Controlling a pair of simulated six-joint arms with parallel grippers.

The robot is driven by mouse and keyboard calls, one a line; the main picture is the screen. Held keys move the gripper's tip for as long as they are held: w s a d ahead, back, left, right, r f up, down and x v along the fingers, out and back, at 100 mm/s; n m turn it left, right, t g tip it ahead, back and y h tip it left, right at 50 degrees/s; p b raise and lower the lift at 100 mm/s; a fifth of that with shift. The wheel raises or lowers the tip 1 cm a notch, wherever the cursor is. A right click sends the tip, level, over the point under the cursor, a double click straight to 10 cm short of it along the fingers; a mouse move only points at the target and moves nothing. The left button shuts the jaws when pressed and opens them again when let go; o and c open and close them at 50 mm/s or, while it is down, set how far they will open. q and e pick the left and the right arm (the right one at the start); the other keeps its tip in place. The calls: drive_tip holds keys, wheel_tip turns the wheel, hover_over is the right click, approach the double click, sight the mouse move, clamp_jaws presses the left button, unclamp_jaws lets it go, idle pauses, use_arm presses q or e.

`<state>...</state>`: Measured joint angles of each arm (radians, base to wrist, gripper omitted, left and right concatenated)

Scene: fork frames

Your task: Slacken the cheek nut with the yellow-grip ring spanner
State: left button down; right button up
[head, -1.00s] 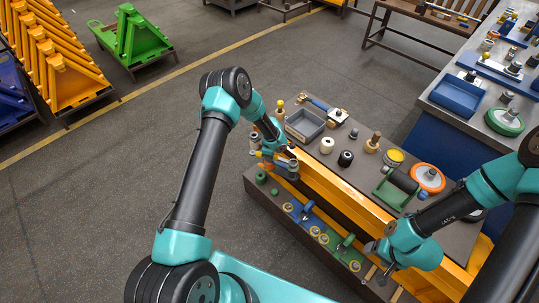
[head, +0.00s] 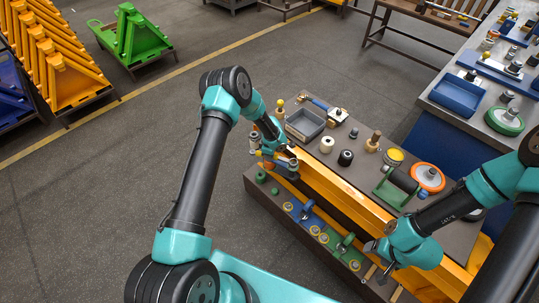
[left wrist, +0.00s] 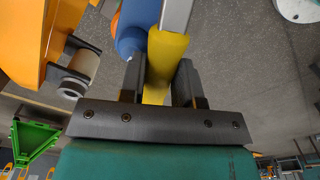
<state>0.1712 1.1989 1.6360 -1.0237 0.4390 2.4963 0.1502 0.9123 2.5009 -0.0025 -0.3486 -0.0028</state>
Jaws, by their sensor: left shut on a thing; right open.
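The yellow grip (left wrist: 166,58) of the spanner is between the fingers of my left gripper (left wrist: 160,85), which is shut on it. The grey metal shank (left wrist: 177,14) runs up out of the left wrist view, so its ring end is hidden there. In the head view my left gripper (head: 277,160) is at the left end of the orange beam (head: 352,199). A pale cylindrical fitting with a dark end (left wrist: 78,73) is on the orange part in the left wrist view; I cannot tell whether it is the cheek nut. My right gripper (head: 378,256) is open near the bench front.
A blue rounded object (left wrist: 130,35) is close beside the yellow grip. The bench carries a grey tray (head: 304,125), a green stand (head: 396,188), an orange-rimmed disc (head: 428,177) and small cylinders. Blue and green clamps sit along the front.

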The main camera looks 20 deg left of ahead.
use_arm(q)
drive_tip(key=shift+f, duration=0.3)
idle(5.6)
drive_tip(key=shift+r, duration=0.2)
idle(0.4)
drive_tip(key=shift+s+d+r+m, duration=0.1)
drive_tip(key=shift+d+r+m, duration=0.2)
drive_tip(key=shift+m, duration=0.25)
drive_tip(key=shift+s+d+r+m, duration=0.15)
drive_tip(key=shift+r+m, duration=0.2)
drive_tip(key=shift+m, duration=0.2)
drive_tip(key=s+d+r+m, duration=0.2)
drive_tip(key=d+r+m, duration=0.1)
drive_tip(key=m, duration=0.5)
drive_tip(key=s+d+r+m, duration=0.3)
drive_tip(key=r+m, duration=0.3)
drive_tip(key=m, duration=0.3)
drive_tip(key=shift+d+r, duration=0.25)
drive_tip(key=shift+d, duration=0.25)
